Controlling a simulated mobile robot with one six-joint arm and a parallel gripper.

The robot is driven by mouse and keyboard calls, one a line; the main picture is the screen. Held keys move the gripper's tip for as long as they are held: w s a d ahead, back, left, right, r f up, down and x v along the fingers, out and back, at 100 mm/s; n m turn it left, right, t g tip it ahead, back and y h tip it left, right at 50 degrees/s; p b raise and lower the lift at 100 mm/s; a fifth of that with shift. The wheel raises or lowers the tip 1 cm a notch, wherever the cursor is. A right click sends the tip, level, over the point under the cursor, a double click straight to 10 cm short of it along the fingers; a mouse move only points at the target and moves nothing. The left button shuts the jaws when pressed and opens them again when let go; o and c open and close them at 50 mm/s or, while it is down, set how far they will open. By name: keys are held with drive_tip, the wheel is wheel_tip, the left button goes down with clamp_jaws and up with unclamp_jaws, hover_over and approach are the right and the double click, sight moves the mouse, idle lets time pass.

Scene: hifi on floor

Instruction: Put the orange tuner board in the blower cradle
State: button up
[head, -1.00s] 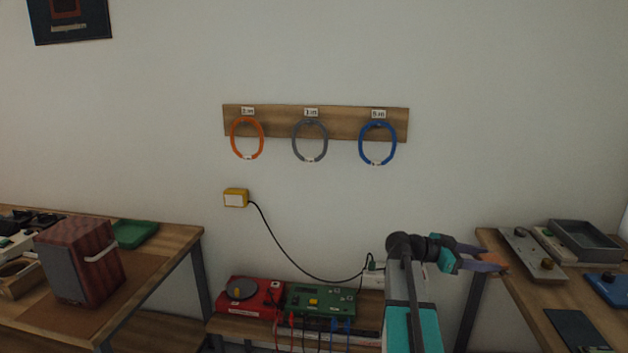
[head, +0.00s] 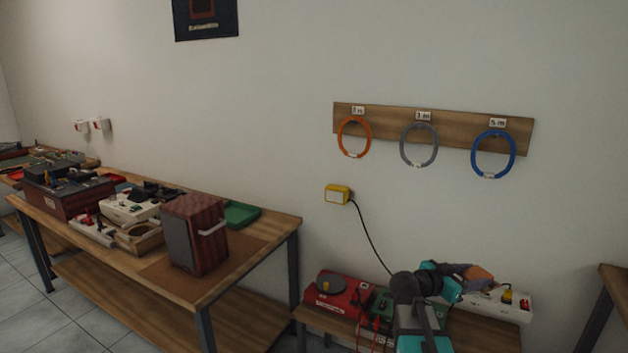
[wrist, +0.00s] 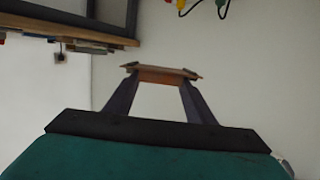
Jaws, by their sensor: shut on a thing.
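My gripper (head: 474,280) is shut on the orange tuner board (head: 480,273), held in the air in front of the wall and above the low bench. In the wrist view the board (wrist: 160,74) shows as a thin orange-brown strip seen edge-on between the two fingertips. Most of its face is hidden. I cannot pick out the blower cradle for certain; an open wooden frame (head: 151,245) on the left bench may be it.
The left bench (head: 270,237) carries a dark red speaker box (head: 195,235), a green tray (head: 241,213) and several devices. The low bench (head: 490,331) holds a red turntable (head: 326,300) and a white power strip (head: 514,306). Tiled floor (head: 30,325) lies at the lower left.

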drive_tip(key=w+a+r+n+t+y, duration=0.1)
drive_tip(key=w+a+n+t+y, duration=0.25)
drive_tip(key=a, duration=0.65)
drive_tip(key=w+a+n+t+y, duration=0.3)
drive_tip(key=w+a+n+y, duration=0.1)
drive_tip(key=a, duration=0.6)
drive_tip(key=w+a+r+n+t+y, duration=0.1)
drive_tip(key=w+a+n+t+y, duration=0.25)
drive_tip(key=a, duration=0.55)
drive_tip(key=a+r+n+t+y, duration=0.1)
drive_tip(key=a+r+n+y, duration=0.2)
drive_tip(key=r, duration=0.3)
drive_tip(key=shift+w+a+r+y, duration=0.2)
drive_tip(key=shift+w+a+y, duration=0.2)
drive_tip(key=shift+a, duration=0.3)
